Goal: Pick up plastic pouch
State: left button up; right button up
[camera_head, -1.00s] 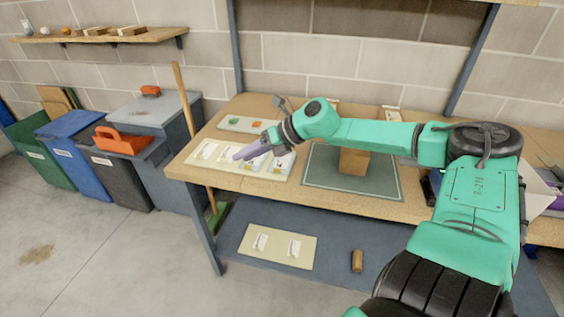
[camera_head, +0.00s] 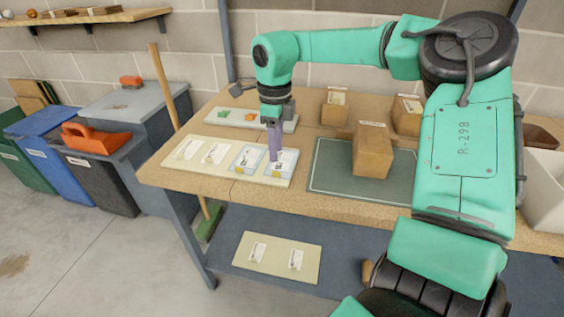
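Several small plastic pouches lie in a row on a cream board at the front left of the workbench. The two left ones, a whitish pouch (camera_head: 187,149) and another (camera_head: 216,153), look pale. The two right ones, a bluish pouch (camera_head: 246,160) and the rightmost pouch (camera_head: 284,167), have yellow patches. My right gripper (camera_head: 275,157) points straight down over the rightmost pouch and hides part of it. I cannot tell whether its fingertips touch the pouch or how far apart they are. My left gripper is not in view.
A cardboard box (camera_head: 373,150) stands on a green mat (camera_head: 330,181) right of the board (camera_head: 170,164). More boxes stand behind. A pale tray (camera_head: 285,124) with small green and orange items lies behind the pouches. A wooden pole (camera_head: 163,88) rises at the bench's left end.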

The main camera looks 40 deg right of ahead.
aim_at(276, 176)
jog(key=f, duration=0.2)
jog(key=w+f, duration=0.1)
jog(key=shift+d, duration=0.35)
jog(key=f+p, duration=0.1)
jog(key=f, duration=0.3)
jog(key=shift+s+f+p, duration=0.1)
jog(key=shift+s+p, duration=0.1)
jog(key=shift+p, duration=0.2)
jog(key=shift+f, duration=0.3)
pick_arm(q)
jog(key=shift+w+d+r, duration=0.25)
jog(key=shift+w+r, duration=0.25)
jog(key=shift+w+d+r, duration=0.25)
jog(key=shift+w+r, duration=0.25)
pick_arm(e)
jog(key=shift+w, duration=0.15)
jog(key=shift+c, duration=0.3)
jog(key=c, duration=0.5)
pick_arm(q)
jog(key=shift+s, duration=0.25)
pick_arm(e)
grip_shut()
